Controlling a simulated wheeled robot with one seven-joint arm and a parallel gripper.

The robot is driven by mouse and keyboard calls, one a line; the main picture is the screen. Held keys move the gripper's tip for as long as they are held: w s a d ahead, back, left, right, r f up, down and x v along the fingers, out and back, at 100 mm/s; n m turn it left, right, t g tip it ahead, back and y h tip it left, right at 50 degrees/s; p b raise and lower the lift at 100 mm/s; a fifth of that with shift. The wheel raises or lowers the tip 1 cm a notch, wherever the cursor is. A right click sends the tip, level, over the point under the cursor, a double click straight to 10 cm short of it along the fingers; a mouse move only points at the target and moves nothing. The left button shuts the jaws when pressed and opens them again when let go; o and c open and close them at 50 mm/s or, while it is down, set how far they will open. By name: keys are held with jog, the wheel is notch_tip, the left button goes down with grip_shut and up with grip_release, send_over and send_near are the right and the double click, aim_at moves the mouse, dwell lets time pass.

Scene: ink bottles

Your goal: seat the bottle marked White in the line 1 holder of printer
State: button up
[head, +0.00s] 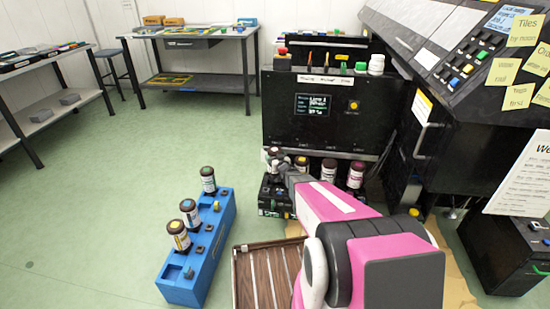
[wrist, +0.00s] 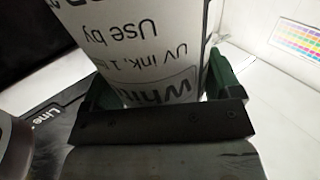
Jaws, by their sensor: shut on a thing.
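The bottle marked White (wrist: 150,50) fills the middle of the wrist view, its label upside down there. My gripper (wrist: 160,88) is shut around it, with green pads on both sides. In the head view my gripper (head: 276,160) is at the left end of the row of holders under the printer (head: 325,110). A dark strip with a label starting "Line" (wrist: 45,118) shows beside the bottle; its number is not readable. The bottle's base and the holder under it are hidden, so I cannot tell whether it is seated.
Bottles stand in the row right of my gripper, including a white-labelled one (head: 328,170) and a purple-labelled one (head: 356,175). A blue rack (head: 205,265) with three bottles and empty slots stands at left. A brown slatted tray (head: 262,272) lies nearby.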

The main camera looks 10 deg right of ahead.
jog(key=shift+f, duration=2.3)
dwell(0.4)
jog(key=o, duration=1)
jog(key=shift+o, duration=0.2)
jog(key=shift+s, duration=0.1)
